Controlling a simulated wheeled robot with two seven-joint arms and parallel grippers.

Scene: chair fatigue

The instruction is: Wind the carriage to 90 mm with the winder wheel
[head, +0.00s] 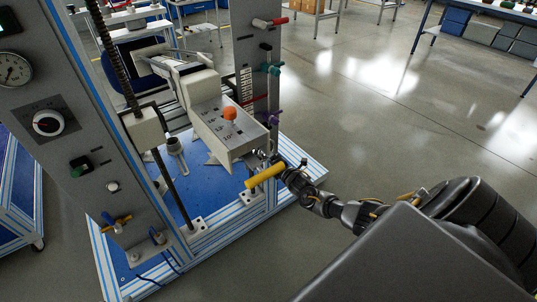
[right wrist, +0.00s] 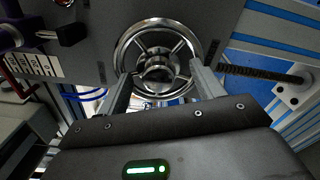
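The chrome winder wheel (right wrist: 191,50), spoked with a round hub, fills the upper middle of the right wrist view, on a grey plate. My right gripper (right wrist: 162,85) is open, its two fingers apart in front of the wheel's lower part. I cannot tell whether they touch the rim. In the head view my right gripper (head: 283,171) is at the foot of the right column, and the wheel is mostly hidden. The carriage (head: 222,128), a grey box with an orange knob, sits between the columns. A white scale (head: 246,85) is on the right column; its reading is illegible. My left gripper is not in view.
A yellow bar (head: 265,177) lies just left of my right gripper. Red (head: 270,22), teal (head: 270,68) and purple (head: 272,118) handles stick out from the right column. A black knob and dial are on the left panel (head: 47,122).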

